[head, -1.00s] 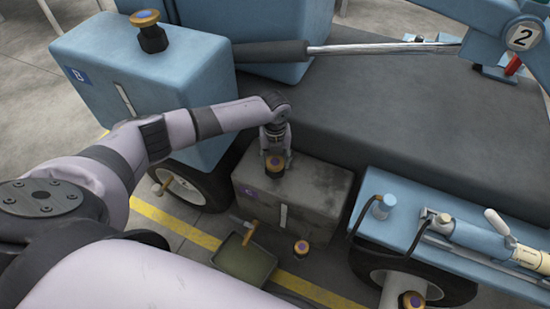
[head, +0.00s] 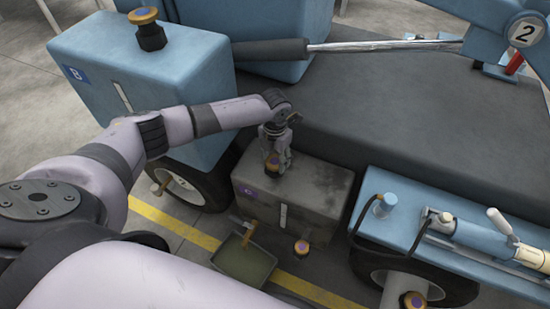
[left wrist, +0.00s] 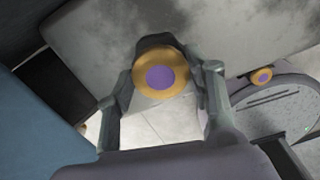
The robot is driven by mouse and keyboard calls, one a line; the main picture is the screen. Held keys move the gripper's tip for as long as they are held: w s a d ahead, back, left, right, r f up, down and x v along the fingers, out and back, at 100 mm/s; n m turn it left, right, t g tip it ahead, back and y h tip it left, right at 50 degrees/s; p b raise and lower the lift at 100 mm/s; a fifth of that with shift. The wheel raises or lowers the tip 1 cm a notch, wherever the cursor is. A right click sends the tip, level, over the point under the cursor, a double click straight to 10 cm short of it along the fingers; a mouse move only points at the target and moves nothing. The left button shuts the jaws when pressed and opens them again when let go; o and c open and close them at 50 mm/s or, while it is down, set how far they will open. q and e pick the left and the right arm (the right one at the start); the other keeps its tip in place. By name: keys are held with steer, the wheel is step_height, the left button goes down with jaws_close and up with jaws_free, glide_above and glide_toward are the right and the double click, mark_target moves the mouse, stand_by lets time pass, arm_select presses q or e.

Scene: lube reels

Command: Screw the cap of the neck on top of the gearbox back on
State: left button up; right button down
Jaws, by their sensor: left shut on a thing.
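The gearbox (head: 325,195) is a worn grey box with a purple label, low beside the machine's dark deck. An orange cap with a purple centre (head: 273,161) and a dark lower part is above its top left in the head view. My left gripper (head: 275,159) is shut on this cap. In the left wrist view the cap (left wrist: 160,77) sits between the two fingers (left wrist: 163,98). The neck is hidden under the cap and fingers, so I cannot tell whether the cap touches it. My right gripper does not show.
A similar cap (head: 143,17) tops the blue tank marked B (head: 150,85). Others are at the gearbox's lower front (head: 302,247) and at the bottom right (head: 411,300). A shallow tray (head: 222,254) lies on the floor. A blue unit (head: 455,215) stands at right.

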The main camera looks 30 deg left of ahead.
arm_select(q)
steer(key=shift+m, duration=0.7)
steer(key=o, duration=1.3)
steer(key=shift+o, duration=0.4)
steer(key=shift+o, duration=1.1)
